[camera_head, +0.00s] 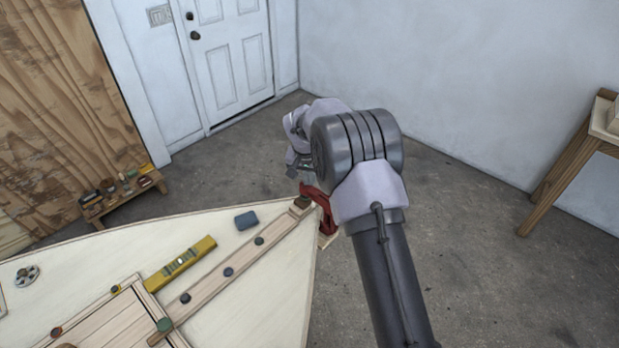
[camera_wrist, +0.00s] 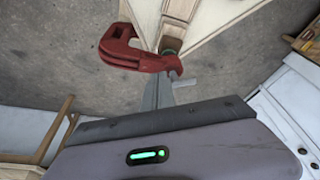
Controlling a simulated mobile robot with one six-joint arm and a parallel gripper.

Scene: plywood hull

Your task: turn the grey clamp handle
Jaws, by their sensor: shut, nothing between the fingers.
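Whether the fingers touch the bar I cannot tell. In the head view my wrist and arm stand over the clamp, and the handle is hidden.
A yellow level (camera_head: 180,263) and a blue block (camera_head: 246,220) lie on the hull. A low wooden bench (camera_head: 122,193) with small items stands by the wall, and a wooden table (camera_head: 585,150) stands at the right. The concrete floor around the hull's corner is clear.

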